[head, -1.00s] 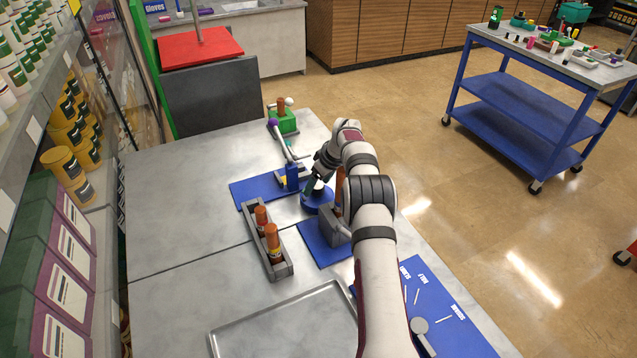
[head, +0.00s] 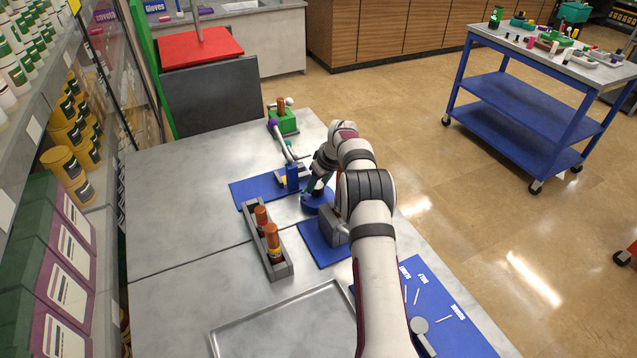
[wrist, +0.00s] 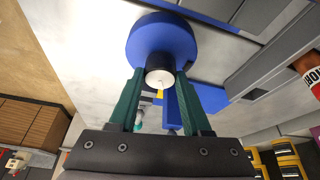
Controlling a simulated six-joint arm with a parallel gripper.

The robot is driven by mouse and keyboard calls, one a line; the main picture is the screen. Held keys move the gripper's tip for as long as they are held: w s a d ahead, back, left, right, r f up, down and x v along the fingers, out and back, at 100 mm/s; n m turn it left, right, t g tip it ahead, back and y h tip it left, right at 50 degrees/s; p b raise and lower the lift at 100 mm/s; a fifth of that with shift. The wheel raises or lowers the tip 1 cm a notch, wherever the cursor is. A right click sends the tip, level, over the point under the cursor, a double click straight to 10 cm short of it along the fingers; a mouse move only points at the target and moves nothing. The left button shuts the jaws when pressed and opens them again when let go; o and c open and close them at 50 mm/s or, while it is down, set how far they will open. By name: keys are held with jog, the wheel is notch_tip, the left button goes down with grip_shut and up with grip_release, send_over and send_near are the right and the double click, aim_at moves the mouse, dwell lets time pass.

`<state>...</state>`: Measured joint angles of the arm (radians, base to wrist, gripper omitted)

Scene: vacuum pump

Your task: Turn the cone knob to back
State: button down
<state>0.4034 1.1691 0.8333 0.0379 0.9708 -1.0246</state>
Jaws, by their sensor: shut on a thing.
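A short knob with a white end face and black body (wrist: 160,76) stands on a round blue base (wrist: 148,32) in the wrist view. My gripper (wrist: 160,74) has its two green fingers on either side of the knob, shut on it. A small yellow mark shows just below the white face. In the head view the round blue base (head: 317,204) sits on the table, and my gripper (head: 318,187) is above it. My wrist hides most of the knob there, so its pointing direction is unclear.
A grey rack (head: 281,268) with orange-capped bottles stands left of my arm. A lever device on a blue mat (head: 252,190) is close to the base. A blue dial board (head: 440,300) lies at front right. An empty tray (head: 285,312) lies in front. The table's left part is clear.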

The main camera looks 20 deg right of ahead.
jog(key=shift+c, duration=1.8)
grip_release()
jog(key=shift+r, duration=0.1)
jog(key=v, duration=1.5)
jog(key=shift+s+r, duration=0.2)
jog(key=shift+r, duration=0.05)
jog(key=shift+d, duration=0.2)
